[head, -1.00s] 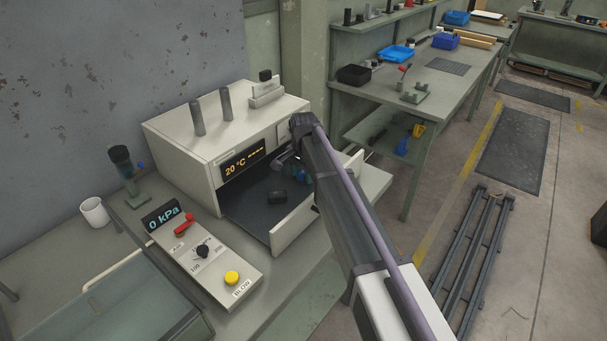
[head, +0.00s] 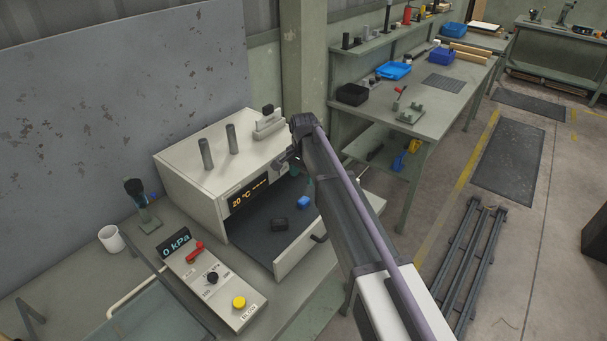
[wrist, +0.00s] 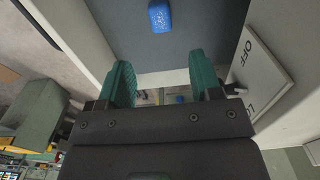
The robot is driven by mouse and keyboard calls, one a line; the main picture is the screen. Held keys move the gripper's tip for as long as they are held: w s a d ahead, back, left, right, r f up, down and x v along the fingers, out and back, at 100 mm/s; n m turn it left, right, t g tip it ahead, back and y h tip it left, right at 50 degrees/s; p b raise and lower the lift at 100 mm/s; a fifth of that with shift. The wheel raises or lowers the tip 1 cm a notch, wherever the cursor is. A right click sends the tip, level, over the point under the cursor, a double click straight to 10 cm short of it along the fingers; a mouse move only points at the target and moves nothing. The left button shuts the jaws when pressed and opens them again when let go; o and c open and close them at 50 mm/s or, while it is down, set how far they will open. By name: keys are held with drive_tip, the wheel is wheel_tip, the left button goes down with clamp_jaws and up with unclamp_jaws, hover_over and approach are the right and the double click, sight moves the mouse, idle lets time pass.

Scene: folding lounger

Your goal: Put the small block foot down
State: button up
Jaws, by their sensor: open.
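A small blue block (head: 303,202), which I take to be the block foot, lies on the dark floor of the pulled-out drawer (head: 300,246) of the white oven. It also shows in the wrist view (wrist: 160,16), resting on the dark surface beyond my fingertips. My gripper (wrist: 162,76) is open and empty, its two green fingers apart. It is clear of the blue block. In the head view my gripper (head: 294,168) is partly hidden by my arm and is near the oven's front.
The white oven (head: 205,150) carries two grey posts and a small fixture on top. A control box (head: 212,280) with a red lever and yellow button stands in front, with a white mug (head: 111,239) to its left. The drawer walls edge the dark floor.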

drive_tip(key=shift+r, duration=0.3)
drive_tip(key=s+d+n, duration=0.3)
drive_tip(key=s+d, duration=0.8)
drive_tip(key=s, duration=0.3)
drive_tip(key=s+d+n, duration=0.4)
drive_tip(key=s+d, duration=0.7)
drive_tip(key=s, duration=0.4)
drive_tip(key=shift+s, duration=0.25)
